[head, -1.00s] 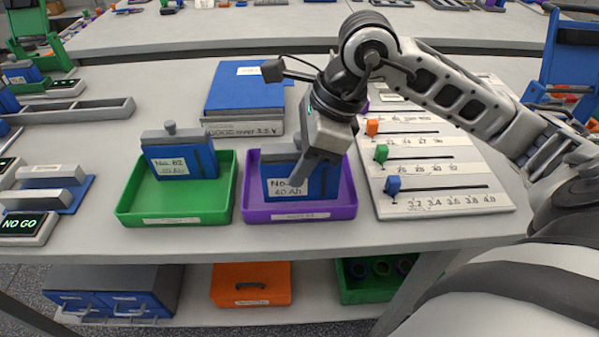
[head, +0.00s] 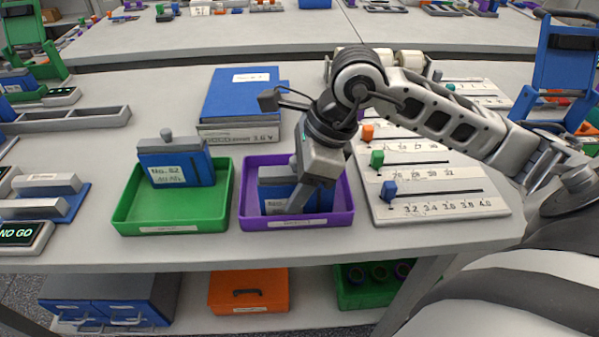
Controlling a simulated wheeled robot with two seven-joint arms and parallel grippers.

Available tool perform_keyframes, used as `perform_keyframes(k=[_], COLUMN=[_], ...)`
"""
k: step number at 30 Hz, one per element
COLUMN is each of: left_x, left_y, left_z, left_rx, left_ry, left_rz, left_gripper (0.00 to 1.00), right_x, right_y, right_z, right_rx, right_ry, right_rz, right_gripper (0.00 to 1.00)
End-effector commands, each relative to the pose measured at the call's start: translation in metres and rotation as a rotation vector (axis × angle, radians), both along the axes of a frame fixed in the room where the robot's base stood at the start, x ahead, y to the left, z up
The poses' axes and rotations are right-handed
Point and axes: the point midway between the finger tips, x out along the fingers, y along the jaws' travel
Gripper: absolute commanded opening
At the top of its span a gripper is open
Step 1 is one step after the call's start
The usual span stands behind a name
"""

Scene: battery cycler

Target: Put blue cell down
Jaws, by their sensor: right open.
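A blue cell (head: 275,190) with a white label stands in the purple tray (head: 297,222), partly hidden by my right gripper. My right gripper (head: 297,202) points down into the purple tray at this cell, its jaws open around or just in front of it; the exact contact is hidden. A second blue cell (head: 177,168), labelled No. 62 or similar with a grey top, stands in the green tray (head: 170,227) to the left. My left gripper is not in view.
A blue box (head: 240,92) on a grey base with a display stands behind the trays. A slider board (head: 440,207) with orange, green and blue knobs lies to the right. A NO GO gauge (head: 22,235) sits at the left edge. Bare table lies in front of the trays.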

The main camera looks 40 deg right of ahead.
Motion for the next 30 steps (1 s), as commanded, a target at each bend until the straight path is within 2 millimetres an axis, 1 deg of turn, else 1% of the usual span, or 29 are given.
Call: perform_keyframes(k=[2,5,12,18,23,30], left_x=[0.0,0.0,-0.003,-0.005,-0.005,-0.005], left_y=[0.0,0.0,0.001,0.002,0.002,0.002], left_z=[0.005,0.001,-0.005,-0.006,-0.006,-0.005], left_rx=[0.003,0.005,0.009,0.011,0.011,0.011], left_ry=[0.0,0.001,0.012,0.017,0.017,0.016], left_rz=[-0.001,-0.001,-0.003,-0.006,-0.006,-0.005], left_gripper=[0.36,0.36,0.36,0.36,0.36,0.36], right_x=[0.0,-0.002,-0.012,-0.02,-0.023,-0.024], right_y=[0.0,-0.006,-0.023,-0.034,-0.039,-0.039], right_z=[0.005,0.016,0.065,0.098,0.111,0.113], right_rx=[0.0,-0.002,-0.003,-0.001,-0.001,0.0], right_ry=[-0.001,-0.004,-0.006,-0.004,-0.003,0.0], right_rz=[0.0,-0.002,-0.002,-0.002,-0.001,0.0], right_gripper=[0.51,0.51,0.51,0.51,0.51,0.51])
